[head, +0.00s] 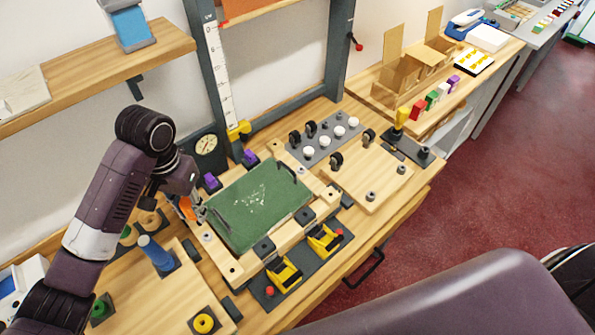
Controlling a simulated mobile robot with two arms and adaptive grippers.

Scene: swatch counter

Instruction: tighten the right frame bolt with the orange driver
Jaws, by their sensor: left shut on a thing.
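My left gripper (194,211) is at the left edge of the wooden frame (286,240), low over the bench. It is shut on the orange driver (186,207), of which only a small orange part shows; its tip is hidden. The frame surrounds a green panel (258,203) with pale marks on it. Small dark spots show on the frame's rails, but I cannot tell which is the right frame bolt. The driver is at the frame's left side, away from its right end. My right gripper is out of view.
Two yellow-and-black clamps (284,276) sit on a dark strip in front of the frame. A wooden board (368,178) and a grey tray with white knobs (309,152) stand to the right. A blue peg (155,253) stands at the left. My own arm link covers the lower right.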

